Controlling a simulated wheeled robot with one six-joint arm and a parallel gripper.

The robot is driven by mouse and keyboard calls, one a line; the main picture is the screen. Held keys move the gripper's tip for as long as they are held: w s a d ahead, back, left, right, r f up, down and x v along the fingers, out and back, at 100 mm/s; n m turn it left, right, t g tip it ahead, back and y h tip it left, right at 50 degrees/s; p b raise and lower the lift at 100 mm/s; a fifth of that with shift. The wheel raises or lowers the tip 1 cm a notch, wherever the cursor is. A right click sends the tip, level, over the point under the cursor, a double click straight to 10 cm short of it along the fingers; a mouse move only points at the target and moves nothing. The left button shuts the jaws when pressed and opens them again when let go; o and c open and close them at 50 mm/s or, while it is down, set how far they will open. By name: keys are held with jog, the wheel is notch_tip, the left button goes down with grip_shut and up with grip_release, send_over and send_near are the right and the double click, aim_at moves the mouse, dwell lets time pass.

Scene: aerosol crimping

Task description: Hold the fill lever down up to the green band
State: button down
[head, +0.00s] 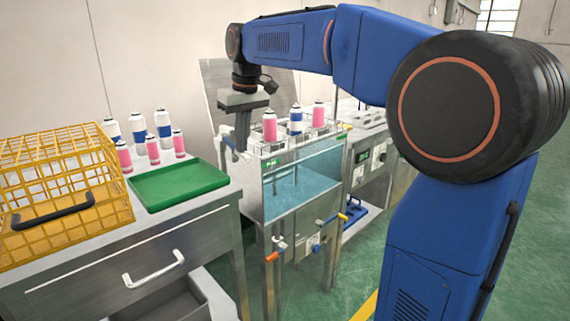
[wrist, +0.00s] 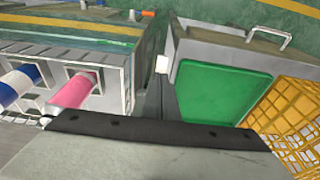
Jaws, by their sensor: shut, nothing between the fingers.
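My gripper (head: 241,150) points down at the left end of a glass-fronted water tank (head: 300,205), its fingers together and empty. In the wrist view the dark fingers (wrist: 155,100) reach over the gap between tank and side table. A small white block (wrist: 162,64) shows close to the fingers; I cannot tell whether it is part of a lever or touches them. Several small handles sit on the tank's front, among them an orange one (head: 271,257) and a yellow one (head: 318,222). I cannot tell which is the fill lever. No green band can be made out clearly.
A pink can (head: 270,126), a blue-and-white can (head: 296,121) and another pink can (head: 318,115) stand at the tank's top. Left is a table with a green tray (head: 180,184), a yellow wire crate (head: 60,190) and several cans. A tilted metal panel stands behind my gripper.

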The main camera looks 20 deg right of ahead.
jog(key=shift+r, duration=0.15)
dwell(0.5)
jog(key=shift+v, duration=1)
dwell(1.2)
dwell(2.2)
jog(key=w+v, duration=0.1)
jog(key=v, duration=0.8)
jog(key=shift+w+a, duration=0.35)
jog(key=shift+w, duration=0.05)
jog(key=shift+r, duration=0.1)
jog(key=s+d+f+m+t, duration=0.1)
jog(key=s+d+f, duration=0.2)
jog(key=s+f, duration=1.3)
jog(key=s+d+f+m+t, duration=0.1)
jog(key=s+d+f+m, duration=0.1)
jog(key=s+f, duration=1.5)
jog(key=shift+d+m+t+h, duration=0.3)
jog(key=shift+d+h, duration=0.1)
jog(key=shift+d, duration=0.5)
